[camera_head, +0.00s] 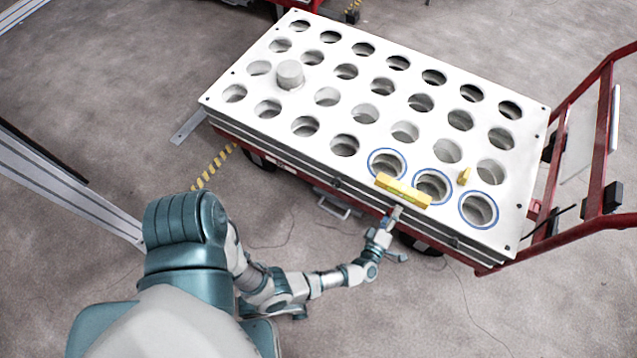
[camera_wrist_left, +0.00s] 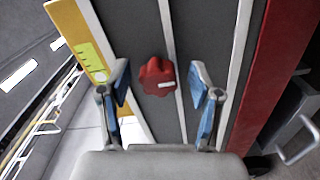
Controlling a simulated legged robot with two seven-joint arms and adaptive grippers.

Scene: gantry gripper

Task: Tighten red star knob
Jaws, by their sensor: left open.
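The red star knob (camera_wrist_left: 157,76) sits on the dark side face of the cart in the left wrist view, with a small white mark on it. My left gripper (camera_wrist_left: 160,88) is open, with its two blue-padded fingers on either side of the knob's line. The knob lies between and slightly beyond the fingertips, and I see no finger touching it. In the head view my left gripper (camera_head: 397,213) is at the cart's near side, just below the yellow block (camera_head: 403,190). The knob is hidden in the head view. My right gripper is not in view.
The cart's white top plate (camera_head: 384,85) has rows of round holes, several ringed in blue. A grey cylinder (camera_head: 289,74) stands in one hole. A red handle frame (camera_head: 597,140) rises at the right. Open floor (camera_head: 400,320) lies in front of the cart.

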